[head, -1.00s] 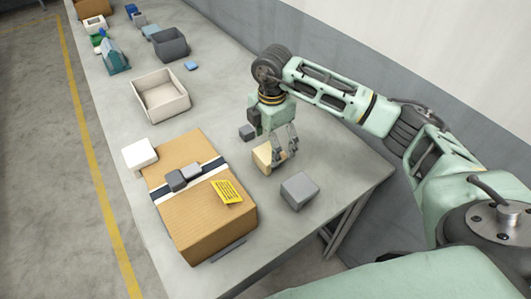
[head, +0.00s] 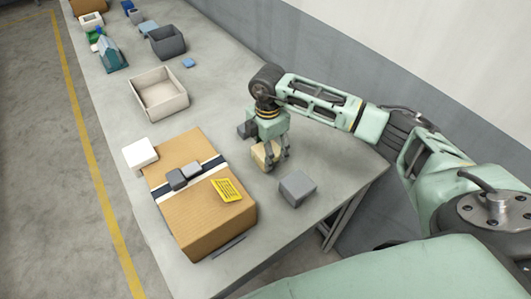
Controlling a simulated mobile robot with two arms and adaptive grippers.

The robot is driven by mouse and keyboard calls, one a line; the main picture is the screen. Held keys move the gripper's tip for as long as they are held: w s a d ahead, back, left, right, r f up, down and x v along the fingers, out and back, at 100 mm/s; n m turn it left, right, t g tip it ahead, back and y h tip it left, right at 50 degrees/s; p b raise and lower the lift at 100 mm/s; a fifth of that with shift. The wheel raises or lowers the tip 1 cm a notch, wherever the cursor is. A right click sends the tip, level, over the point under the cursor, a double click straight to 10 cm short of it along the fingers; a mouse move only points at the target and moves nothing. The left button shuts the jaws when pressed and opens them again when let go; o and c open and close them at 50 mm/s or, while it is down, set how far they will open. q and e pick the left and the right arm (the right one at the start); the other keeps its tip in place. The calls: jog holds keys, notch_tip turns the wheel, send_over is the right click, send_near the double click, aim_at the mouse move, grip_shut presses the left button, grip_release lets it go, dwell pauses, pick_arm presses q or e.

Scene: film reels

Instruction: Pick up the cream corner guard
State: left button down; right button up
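The cream corner guard (head: 259,154) is a small pale yellow block-like piece on the grey table. It lies towards the table's right edge, beyond a grey block. My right gripper (head: 278,158) points down at it, with its fingers apart at the guard's right part. One finger covers some of the guard. I cannot tell whether the fingers press on it. The guard appears to rest on the table. My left gripper is not in view.
A cream bin (head: 160,105) and a white block (head: 140,153) stand left.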

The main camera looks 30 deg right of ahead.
jog(key=c, duration=0.3)
jog(key=shift+c, duration=0.2)
